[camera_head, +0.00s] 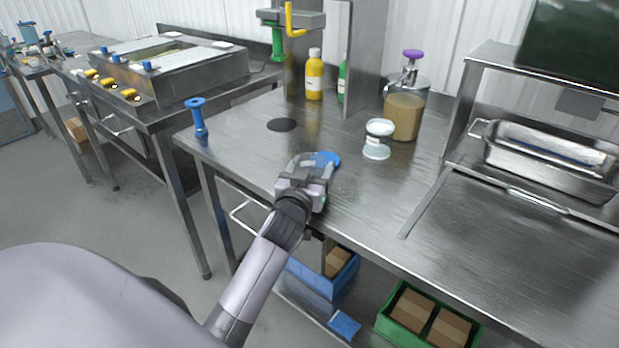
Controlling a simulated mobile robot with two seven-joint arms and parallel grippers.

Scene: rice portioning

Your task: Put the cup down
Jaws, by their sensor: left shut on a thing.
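My left gripper (308,178) reaches over the front part of the steel table (235,142). It is shut on what looks like a clear cup (306,160), mostly hidden behind the gripper. A flat blue round thing (329,158) shows just beyond it. I cannot tell whether the cup touches the table or is a little above it. My right gripper is not in view.
A white-lidded jar (378,139) and a purple-topped pump jug (405,108) stand behind to the right. A yellow bottle (314,75) is at the back. A black disc (282,125) lies left of the gripper. A blue-handled tool (198,118) stands at the left corner.

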